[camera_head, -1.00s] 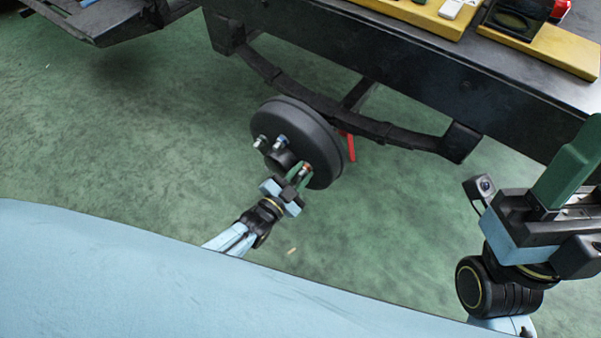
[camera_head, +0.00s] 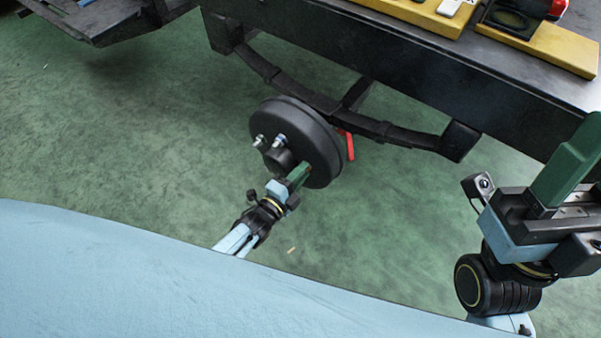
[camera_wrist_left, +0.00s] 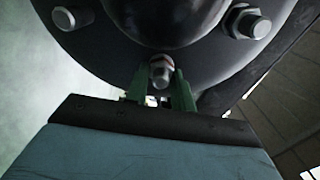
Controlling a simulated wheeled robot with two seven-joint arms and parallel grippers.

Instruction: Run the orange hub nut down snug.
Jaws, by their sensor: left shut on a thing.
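The dark round hub drum (camera_head: 318,140) hangs below the chassis frame, with studs and silver nuts (camera_head: 279,141) on its face. My left gripper (camera_head: 303,173) reaches the lower stud, its green fingers close to the drum face. In the head view the fingers hide most of the nut. My right gripper (camera_head: 574,150) is held up at the right, away from the hub; its finger gap is not visible.
The black chassis rail (camera_head: 400,85) and the leaf spring (camera_head: 385,130) run above and behind the drum. A red part (camera_head: 349,146) sits behind the drum. Yellow trays (camera_head: 550,47) lie on top at the upper right.

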